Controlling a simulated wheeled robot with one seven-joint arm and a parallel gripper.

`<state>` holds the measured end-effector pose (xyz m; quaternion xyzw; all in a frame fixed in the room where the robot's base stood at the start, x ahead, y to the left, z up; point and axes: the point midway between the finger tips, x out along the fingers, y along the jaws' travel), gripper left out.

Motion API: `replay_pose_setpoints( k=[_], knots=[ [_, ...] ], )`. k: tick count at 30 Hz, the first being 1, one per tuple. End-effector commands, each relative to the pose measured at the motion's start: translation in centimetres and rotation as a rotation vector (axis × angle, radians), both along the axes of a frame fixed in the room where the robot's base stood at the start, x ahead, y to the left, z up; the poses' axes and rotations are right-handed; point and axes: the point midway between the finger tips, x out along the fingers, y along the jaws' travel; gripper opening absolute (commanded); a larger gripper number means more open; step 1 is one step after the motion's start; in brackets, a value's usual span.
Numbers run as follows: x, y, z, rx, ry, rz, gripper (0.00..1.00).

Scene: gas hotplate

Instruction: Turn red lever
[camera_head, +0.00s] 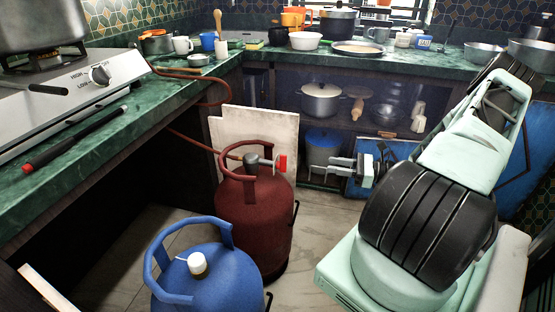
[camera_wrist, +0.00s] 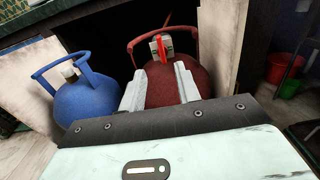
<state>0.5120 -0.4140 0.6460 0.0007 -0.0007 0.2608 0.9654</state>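The red lever (camera_head: 283,163) sits on the grey regulator (camera_head: 258,161) on top of the dark red gas cylinder (camera_head: 255,215). In the wrist view the lever (camera_wrist: 162,49) stands upright on the valve, ahead of my fingertips and roughly between their lines. My gripper (camera_head: 322,166) is to the right of the lever in the head view, pointing left at it, with a gap between. In the wrist view my gripper (camera_wrist: 160,72) has its two fingers apart with nothing between them. The cylinder's lower part is hidden behind my gripper there.
A blue cylinder (camera_head: 207,275) stands in front of the red one. A hose (camera_head: 195,142) runs from the regulator towards the counter. A pale board (camera_head: 270,128) stands behind the cylinder. The stove (camera_head: 70,95) and a black lighter (camera_head: 75,140) are on the green counter at left.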

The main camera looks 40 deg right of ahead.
Motion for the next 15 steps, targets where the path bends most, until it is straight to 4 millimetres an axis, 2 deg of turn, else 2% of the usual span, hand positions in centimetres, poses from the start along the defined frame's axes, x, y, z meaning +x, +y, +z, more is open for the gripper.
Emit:
replay_pose_setpoints(
  k=[5,15],
  knots=[
    [2.2,1.5,0.0,0.001,0.000,0.007,0.33],
    [8.4,5.1,0.0,0.000,0.000,0.007,0.33]
  ],
)
